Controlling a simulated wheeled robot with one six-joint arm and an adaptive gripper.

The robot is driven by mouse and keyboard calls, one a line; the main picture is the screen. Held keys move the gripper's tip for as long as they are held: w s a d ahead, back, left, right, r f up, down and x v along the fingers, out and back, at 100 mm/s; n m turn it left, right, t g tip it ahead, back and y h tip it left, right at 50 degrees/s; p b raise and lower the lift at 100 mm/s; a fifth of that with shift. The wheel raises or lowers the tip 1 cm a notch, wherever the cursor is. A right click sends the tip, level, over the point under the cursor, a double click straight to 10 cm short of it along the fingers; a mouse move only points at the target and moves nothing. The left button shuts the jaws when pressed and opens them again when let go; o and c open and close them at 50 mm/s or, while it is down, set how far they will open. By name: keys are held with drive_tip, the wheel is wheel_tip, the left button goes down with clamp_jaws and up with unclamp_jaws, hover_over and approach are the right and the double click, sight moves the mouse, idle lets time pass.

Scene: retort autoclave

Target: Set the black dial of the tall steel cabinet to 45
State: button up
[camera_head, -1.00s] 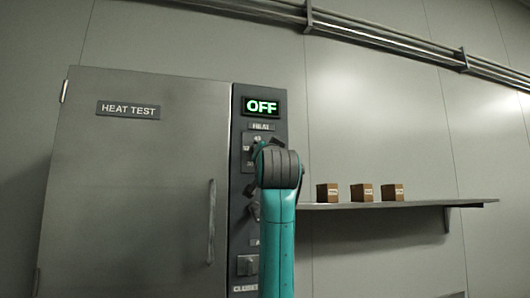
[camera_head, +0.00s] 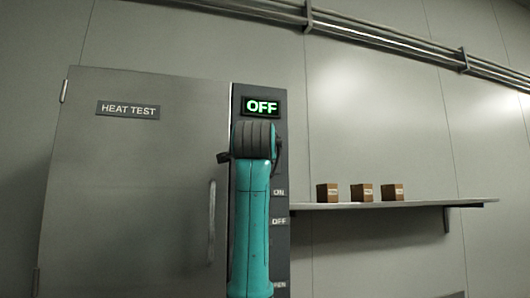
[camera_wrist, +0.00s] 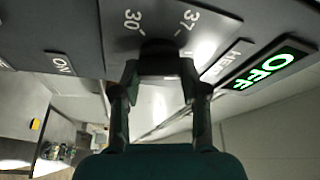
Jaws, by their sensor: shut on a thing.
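The tall steel cabinet (camera_head: 140,190) stands at the left in the head view, with a "HEAT TEST" plate on its door. Its control panel shows a green "OFF" display (camera_head: 262,106); the display also shows in the wrist view (camera_wrist: 268,68). The black dial (camera_wrist: 160,46) is at top centre in the wrist view, beside the marks 30 and 37. My gripper (camera_wrist: 160,70) is shut on the dial, one finger on each side. Which mark the dial points to cannot be told. In the head view my teal arm hides the dial.
A door handle (camera_head: 211,222) runs upright just left of the panel. A wall shelf (camera_head: 430,204) with three small brown boxes (camera_head: 361,193) is to the right. Pipes (camera_head: 400,45) cross the wall above. An "ON" label (camera_wrist: 62,64) shows near the dial.

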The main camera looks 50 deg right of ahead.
drive_tip(key=shift+m+g, duration=0.3)
drive_tip(key=shift+m, duration=0.2)
drive_tip(key=o, duration=1.1)
drive_tip(key=shift+o, duration=0.2)
drive_tip(key=shift+a, duration=0.1)
drive_tip(key=v, duration=1.1)
drive_tip(key=shift+s+a, duration=0.25)
drive_tip(key=shift+a, duration=0.05)
drive_tip(key=shift+a+f, duration=0.1)
